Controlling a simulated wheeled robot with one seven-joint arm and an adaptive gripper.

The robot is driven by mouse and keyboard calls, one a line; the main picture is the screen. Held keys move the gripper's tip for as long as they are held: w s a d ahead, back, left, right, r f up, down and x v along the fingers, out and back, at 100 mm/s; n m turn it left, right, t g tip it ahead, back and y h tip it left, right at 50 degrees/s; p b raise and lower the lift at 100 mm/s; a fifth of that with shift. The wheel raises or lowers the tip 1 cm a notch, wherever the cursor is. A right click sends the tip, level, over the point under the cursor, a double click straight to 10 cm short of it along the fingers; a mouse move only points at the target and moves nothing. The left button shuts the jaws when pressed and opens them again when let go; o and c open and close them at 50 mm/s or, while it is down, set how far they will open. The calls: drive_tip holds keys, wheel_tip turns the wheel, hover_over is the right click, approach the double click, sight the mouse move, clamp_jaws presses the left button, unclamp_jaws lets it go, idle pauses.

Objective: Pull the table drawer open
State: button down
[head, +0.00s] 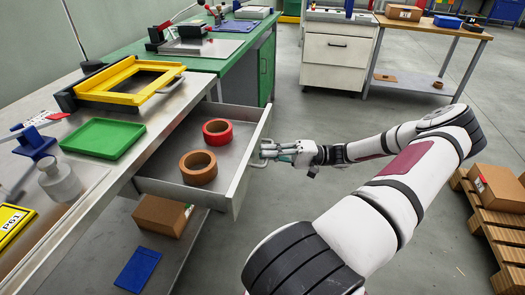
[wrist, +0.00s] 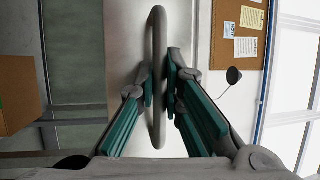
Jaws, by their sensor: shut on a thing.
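The table drawer (head: 228,189) stands pulled out from under the grey metal table, and its inside is visible in the head view. A red tape roll (head: 217,132) and a brown tape roll (head: 198,167) lie in it. My gripper (head: 268,151) is at the drawer's front face, on the handle. In the wrist view the bar handle (wrist: 157,28) runs upright in the picture between the teal-padded fingers (wrist: 160,85), which are shut on it. The drawer's front panel (wrist: 127,60) fills the middle behind the handle.
A green tray (head: 103,139) and a yellow frame (head: 128,84) sit on the table (head: 60,215). A cardboard box (head: 160,214) and a blue item (head: 138,270) are on the shelf below. Pallets with boxes (head: 500,188) stand at right. Floor beyond the drawer is clear.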

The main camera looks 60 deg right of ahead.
drive_tip(key=shift+f, duration=0.1)
drive_tip(key=c, duration=1.7)
unclamp_jaws()
drive_tip(key=shift+d, duration=0.1)
drive_tip(key=v, duration=1.2)
